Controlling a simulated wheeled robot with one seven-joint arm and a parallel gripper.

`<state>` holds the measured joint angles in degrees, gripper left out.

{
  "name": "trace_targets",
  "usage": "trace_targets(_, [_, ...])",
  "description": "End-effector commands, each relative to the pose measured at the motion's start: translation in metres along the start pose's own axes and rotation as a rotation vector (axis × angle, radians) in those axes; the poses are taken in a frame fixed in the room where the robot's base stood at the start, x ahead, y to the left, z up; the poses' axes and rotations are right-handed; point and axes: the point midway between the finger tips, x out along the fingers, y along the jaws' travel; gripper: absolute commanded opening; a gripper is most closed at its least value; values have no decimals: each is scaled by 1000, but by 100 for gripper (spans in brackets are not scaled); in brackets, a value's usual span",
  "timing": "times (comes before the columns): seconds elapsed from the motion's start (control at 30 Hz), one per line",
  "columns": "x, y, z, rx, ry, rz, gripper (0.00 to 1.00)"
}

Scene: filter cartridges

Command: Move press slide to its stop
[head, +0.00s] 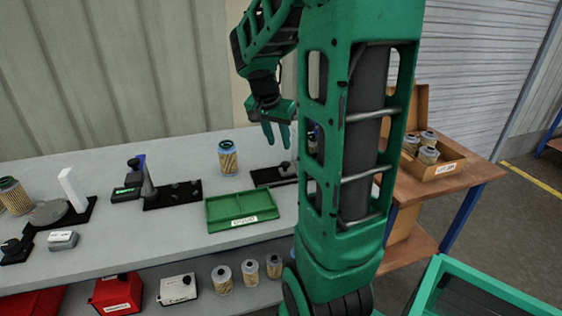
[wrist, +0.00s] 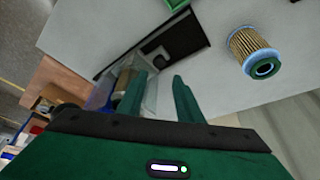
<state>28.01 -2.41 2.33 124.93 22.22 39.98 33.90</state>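My gripper (head: 278,144) is above the back right of the bench, pointing down. In the wrist view its two green fingers (wrist: 159,76) stand apart with nothing visibly held. Below it is a black base plate (head: 264,178) with a dark knob (head: 284,166), which looks like the press slide's handle. In the wrist view the plate (wrist: 190,35) lies beyond the fingertips. A clear-walled housing (wrist: 122,78) with a tan cartridge inside is partly behind the left finger. My arm column hides part of this station in the head view. The slide's exact position cannot be told.
A blue-rimmed filter cartridge (head: 228,158) stands left of the plate; the wrist view shows it too (wrist: 253,48). A green tray (head: 230,213) lies in front. Another black fixture (head: 172,195) stands further left. A cardboard box of cartridges (head: 440,165) is on the right-hand table.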

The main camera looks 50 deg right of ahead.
Motion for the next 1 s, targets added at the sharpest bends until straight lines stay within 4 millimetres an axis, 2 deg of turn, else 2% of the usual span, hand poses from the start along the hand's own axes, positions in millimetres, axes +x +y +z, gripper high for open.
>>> trace_targets(0.17, [21,1,-1,4,-1,3,32])
trace_targets(0.4, [64,1,0,2,-3,4,32])
trace_targets(0.6, [92,1,0,2,-2,2,32])
trace_targets(0.8, [104,1,0,1,-1,1,32])
trace_targets(1.0, [106,1,-1,2,0,0,32])
